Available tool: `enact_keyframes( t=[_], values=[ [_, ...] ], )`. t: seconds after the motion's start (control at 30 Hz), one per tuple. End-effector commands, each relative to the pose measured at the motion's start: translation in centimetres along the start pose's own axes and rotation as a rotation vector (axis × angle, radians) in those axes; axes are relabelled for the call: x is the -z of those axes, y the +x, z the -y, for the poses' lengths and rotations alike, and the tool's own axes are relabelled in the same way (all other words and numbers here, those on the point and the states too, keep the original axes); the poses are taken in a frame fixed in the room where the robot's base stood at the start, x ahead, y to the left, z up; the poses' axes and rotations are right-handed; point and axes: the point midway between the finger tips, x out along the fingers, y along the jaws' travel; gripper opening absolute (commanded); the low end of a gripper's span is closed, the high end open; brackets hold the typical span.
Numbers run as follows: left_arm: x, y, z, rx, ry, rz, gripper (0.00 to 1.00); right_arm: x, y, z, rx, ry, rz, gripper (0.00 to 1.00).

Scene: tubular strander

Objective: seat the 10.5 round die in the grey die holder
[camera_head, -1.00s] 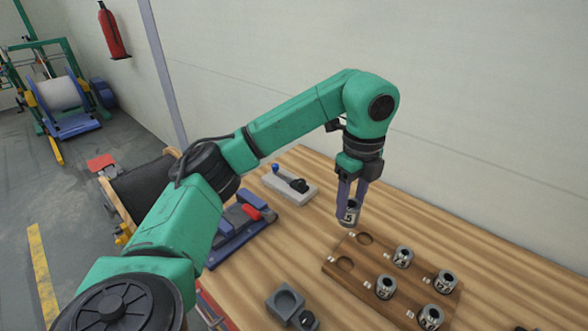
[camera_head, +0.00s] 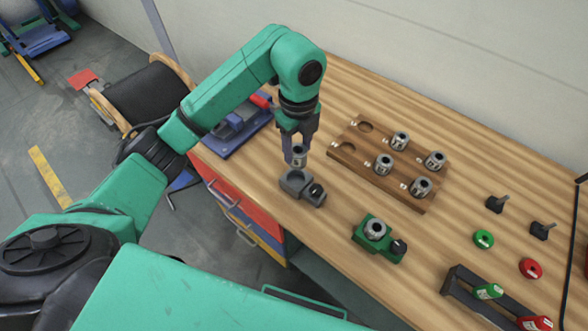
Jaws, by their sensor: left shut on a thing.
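My left gripper (camera_head: 297,142) points down, shut on a small silvery round die (camera_head: 296,157) with a dark marking too small to read now. The die is upright, just above the back of the grey die holder (camera_head: 292,188). The die's lower edge shows close to the holder's rim, and I cannot tell whether they touch. The holder is a grey block with a round pocket and a dark knob (camera_head: 316,191) at its right. My right gripper is not in view.
A wooden rack (camera_head: 375,181) holds several dies and has two empty pockets at its left end. A green holder (camera_head: 362,238) with a die stands to the right of the grey one. Red and green rings and a dark stand (camera_head: 463,286) are at the right.

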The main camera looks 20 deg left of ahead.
Motion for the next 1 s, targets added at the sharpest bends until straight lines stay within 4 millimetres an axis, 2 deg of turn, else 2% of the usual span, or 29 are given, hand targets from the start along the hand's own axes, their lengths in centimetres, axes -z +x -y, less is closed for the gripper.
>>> enact_keyframes(
  t=[0.1, 0.43, 0.8, 0.83, 0.9, 1.0],
  values=[
    [0.1, 3.0, -0.1, -0.004, 0.0, -0.003, 0.0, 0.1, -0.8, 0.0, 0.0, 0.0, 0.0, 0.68],
    [0.0, 8.1, -0.1, -0.002, -0.001, -0.001, 0.0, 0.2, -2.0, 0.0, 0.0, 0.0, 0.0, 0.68],
    [0.0, 9.2, 0.0, 0.001, 0.001, 0.001, 0.0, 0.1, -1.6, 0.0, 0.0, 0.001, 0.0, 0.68],
    [0.0, 9.2, 0.0, -0.001, 0.0, 0.001, 0.61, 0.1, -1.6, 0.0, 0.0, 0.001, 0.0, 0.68],
    [0.0, 9.1, 0.0, -0.001, 0.0, 0.001, 0.83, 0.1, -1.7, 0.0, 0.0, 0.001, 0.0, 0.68],
    [0.0, 9.1, 0.0, -0.001, 0.0, 0.001, 0.83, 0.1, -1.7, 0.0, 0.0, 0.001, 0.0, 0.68]
  ],
)
